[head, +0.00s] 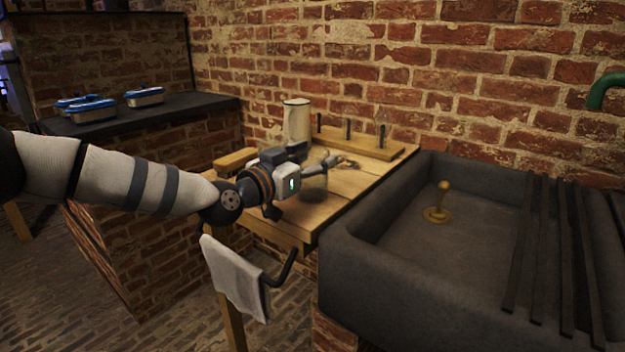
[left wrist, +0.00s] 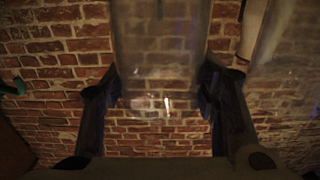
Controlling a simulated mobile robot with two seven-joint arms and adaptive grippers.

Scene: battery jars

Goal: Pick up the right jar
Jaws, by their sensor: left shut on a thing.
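My left gripper (head: 326,166) reaches in from the left over the wooden worktop (head: 345,190). In the left wrist view its two dark fingers (left wrist: 161,82) are on either side of a clear glass jar (left wrist: 160,42), shut on it. A second clear glass jar (left wrist: 285,45) stands to the picture's right of the held one, apart from it. In the head view the glass is hard to make out behind and around the gripper. I cannot tell whether the held jar is clear of the worktop. My right gripper is in neither view.
A pale cylinder (head: 297,120) and a wooden rack (head: 360,143) with upright pegs stand at the worktop's back. A deep stone sink (head: 345,255) with dark bars (head: 565,250) lies to the right. A cloth (head: 235,280) hangs in front. Blue-lidded boxes (head: 145,97) sit on the left counter.

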